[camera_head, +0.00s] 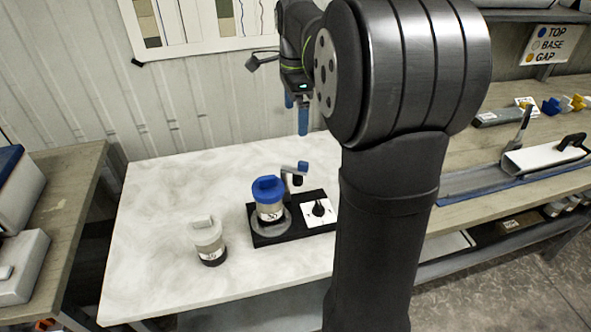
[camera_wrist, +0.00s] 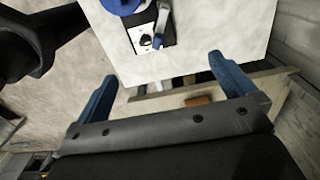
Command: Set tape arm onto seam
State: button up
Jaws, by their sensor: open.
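A liner with a blue cap (camera_head: 268,196) stands upright in a round grey holder on a black base plate (camera_head: 262,239). The tape arm (camera_head: 294,168), grey with a blue end, rises behind the liner on the right. In the wrist view the tape arm (camera_wrist: 163,20) lies to the right of the blue cap (camera_wrist: 122,4), which is cut off at the top. My gripper (camera_head: 296,118) is open and empty, its blue fingers well above the table behind the fixture. The wrist view shows the fingers spread (camera_wrist: 163,68). I cannot make out the seam.
A white-capped liner (camera_head: 207,241) stands on the pale table, left of the base. A white plate with a black knob (camera_head: 319,211) sits on the base's right. A bench at right holds a half-pipe tray (camera_head: 500,178).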

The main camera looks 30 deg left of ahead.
jog(key=shift+r, duration=0.55)
jog(key=shift+c, duration=0.4)
